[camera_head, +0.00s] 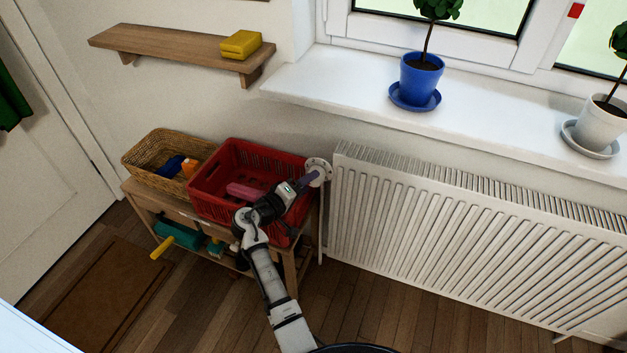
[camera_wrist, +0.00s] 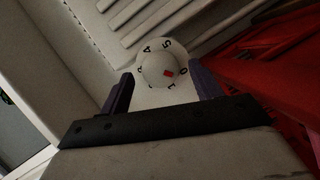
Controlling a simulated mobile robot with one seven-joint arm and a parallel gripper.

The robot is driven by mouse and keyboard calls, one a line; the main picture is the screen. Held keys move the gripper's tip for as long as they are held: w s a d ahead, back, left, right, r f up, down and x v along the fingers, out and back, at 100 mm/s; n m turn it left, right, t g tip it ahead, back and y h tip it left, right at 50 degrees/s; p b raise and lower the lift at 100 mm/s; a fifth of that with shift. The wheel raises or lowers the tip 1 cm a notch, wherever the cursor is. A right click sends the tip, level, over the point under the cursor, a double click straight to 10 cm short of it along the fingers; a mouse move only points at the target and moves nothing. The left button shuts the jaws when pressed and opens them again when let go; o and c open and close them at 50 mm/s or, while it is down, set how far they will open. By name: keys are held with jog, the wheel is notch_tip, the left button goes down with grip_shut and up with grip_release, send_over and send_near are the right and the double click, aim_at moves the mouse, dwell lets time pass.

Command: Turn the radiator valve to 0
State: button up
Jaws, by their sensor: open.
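The radiator valve (camera_wrist: 152,66) is a round white knob with dark digits around it and a red mark on its face. In the wrist view the red mark lies on the lower right of the knob, towards the 0 and 1; which digit it points at exactly I cannot tell. In the head view the valve (camera_head: 320,165) is at the left end of the white radiator (camera_head: 450,225). My gripper (camera_wrist: 161,81) is open, its two purple fingers on either side of the knob in the picture. Contact with the knob cannot be seen.
A red crate (camera_head: 208,184) stands on a wooden bench left of the valve, close to my gripper, and also shows in the wrist view (camera_wrist: 262,75). A wicker basket (camera_head: 140,172) is beside it. The windowsill (camera_head: 330,85) with a blue plant pot (camera_head: 420,80) is above.

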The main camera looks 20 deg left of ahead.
jog(key=b+v, duration=0.1)
jog(key=v, duration=0.9)
